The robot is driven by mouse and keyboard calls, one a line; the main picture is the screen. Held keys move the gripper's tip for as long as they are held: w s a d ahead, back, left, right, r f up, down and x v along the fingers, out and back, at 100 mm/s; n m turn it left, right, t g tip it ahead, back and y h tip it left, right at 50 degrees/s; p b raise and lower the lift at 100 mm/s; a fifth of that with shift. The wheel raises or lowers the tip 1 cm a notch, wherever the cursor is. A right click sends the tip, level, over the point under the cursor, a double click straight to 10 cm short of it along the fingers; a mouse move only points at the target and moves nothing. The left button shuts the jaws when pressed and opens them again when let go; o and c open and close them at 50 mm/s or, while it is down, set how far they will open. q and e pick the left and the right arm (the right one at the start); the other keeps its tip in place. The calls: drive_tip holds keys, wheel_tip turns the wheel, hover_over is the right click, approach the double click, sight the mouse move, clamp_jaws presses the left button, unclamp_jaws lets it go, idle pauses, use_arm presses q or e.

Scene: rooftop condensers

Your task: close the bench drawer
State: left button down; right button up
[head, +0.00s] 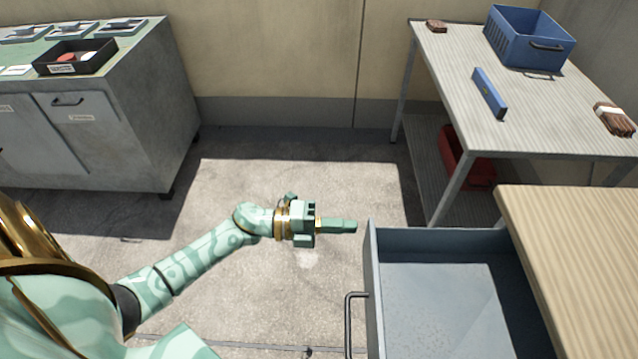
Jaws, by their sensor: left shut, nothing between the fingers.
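The bench drawer (372,262) is grey-blue and stands pulled out from under a light wooden bench top (575,235) at the lower right. Its inside shows and looks empty. A dark bar handle (348,325) is on its front, which faces left. My left gripper (355,227) is shut and empty, with its fingers pointing right. Its tips are close to the far top corner of the drawer front; I cannot tell whether they touch it. The near part of the drawer is cut off by the picture's lower edge. My right gripper is not in view.
A grey slatted table (525,110) at the back right holds a blue crate (528,38), a blue bar-shaped object (489,93) and brown bundles. A red case (462,160) sits below. A grey cabinet (130,120) stands at the left. The middle floor is clear.

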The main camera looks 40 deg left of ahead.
use_arm(q)
drive_tip(key=shift+x, duration=0.95)
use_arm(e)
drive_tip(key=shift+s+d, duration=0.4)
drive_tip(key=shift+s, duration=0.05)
use_arm(q)
drive_tip(key=shift+d, duration=0.1)
drive_tip(key=b, duration=0.2)
approach(483, 230)
drive_tip(key=shift+w+d+f, duration=0.35)
drive_tip(key=shift+w+d, duration=0.15)
drive_tip(key=shift+w, duration=0.1)
drive_tip(key=shift+w+d+f, duration=0.4)
drive_tip(key=shift+w+d, duration=0.05)
drive_tip(key=shift+w, duration=0.1)
drive_tip(key=b+x, duration=0.2)
drive_tip(key=x, duration=0.6)
drive_tip(key=shift+w+d+r+b, duration=0.25)
drive_tip(key=shift+r+b, duration=0.05)
drive_tip(key=shift+r, duration=0.05)
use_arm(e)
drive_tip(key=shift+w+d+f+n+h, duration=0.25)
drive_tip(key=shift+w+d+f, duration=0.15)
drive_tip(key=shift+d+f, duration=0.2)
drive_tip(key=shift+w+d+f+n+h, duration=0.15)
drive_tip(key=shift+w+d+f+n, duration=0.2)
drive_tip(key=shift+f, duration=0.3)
